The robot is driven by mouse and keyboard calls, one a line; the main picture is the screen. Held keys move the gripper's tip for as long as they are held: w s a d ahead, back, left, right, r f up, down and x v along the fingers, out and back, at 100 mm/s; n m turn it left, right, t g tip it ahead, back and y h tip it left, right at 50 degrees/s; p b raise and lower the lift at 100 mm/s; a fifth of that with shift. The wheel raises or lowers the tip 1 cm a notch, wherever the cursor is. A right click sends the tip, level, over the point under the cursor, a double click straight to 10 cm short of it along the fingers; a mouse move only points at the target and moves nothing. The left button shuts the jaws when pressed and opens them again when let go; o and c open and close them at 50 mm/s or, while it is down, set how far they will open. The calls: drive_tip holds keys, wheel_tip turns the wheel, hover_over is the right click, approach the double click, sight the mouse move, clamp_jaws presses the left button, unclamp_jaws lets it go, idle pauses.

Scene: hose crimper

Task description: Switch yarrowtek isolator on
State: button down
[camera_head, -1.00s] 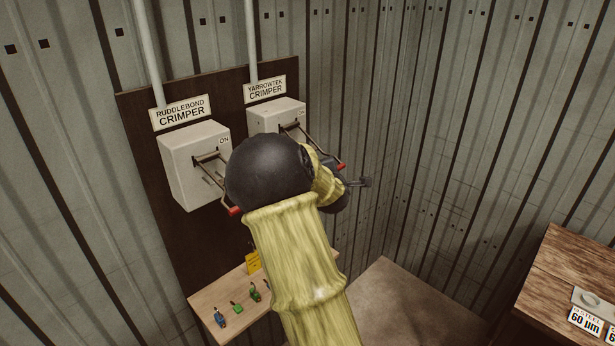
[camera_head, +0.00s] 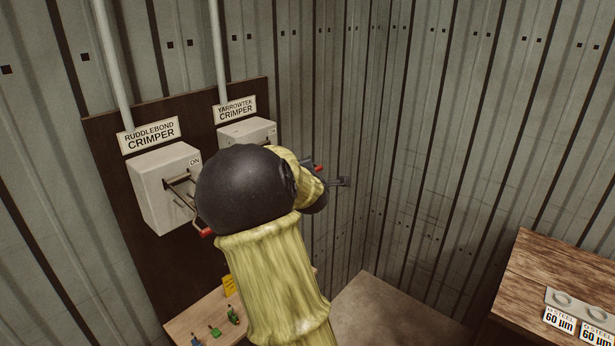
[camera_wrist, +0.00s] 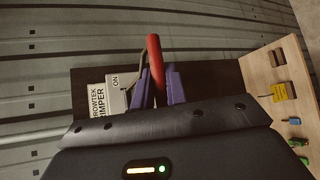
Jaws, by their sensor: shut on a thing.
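The Yarrowtek isolator (camera_head: 248,131) is a pale grey box on a dark board, under a sign reading "YARROWTEK CRIMPER" (camera_head: 235,109). My arm hides much of its front. The end of its red lever grip (camera_head: 319,168) shows right of my wrist, standing out from the box. In the wrist view, the purple fingers of my gripper (camera_wrist: 158,88) are shut on the red grip (camera_wrist: 154,58), with its metal bar (camera_wrist: 131,74) running back to the box. "ON" is printed on the box there.
The similar Ruddlebond isolator (camera_head: 166,188) is close on the left, its red-gripped lever (camera_head: 207,232) near my arm. Below is a wooden shelf (camera_head: 190,325) with small coloured items and a yellow tag (camera_head: 229,285). A wooden bench (camera_head: 545,262) stands right, beyond open floor.

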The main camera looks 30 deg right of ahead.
drive_tip(key=c, duration=1.4)
unclamp_jaws()
drive_tip(key=shift+w+a+r, duration=0.1)
drive_tip(key=shift+w+a, duration=0.05)
drive_tip(key=shift+w, duration=0.05)
drive_tip(key=shift+s, duration=0.1)
drive_tip(key=p+v, duration=0.5)
drive_tip(key=v, duration=1.2)
drive_tip(key=shift+s+a, duration=0.1)
drive_tip(key=shift+a, duration=0.1)
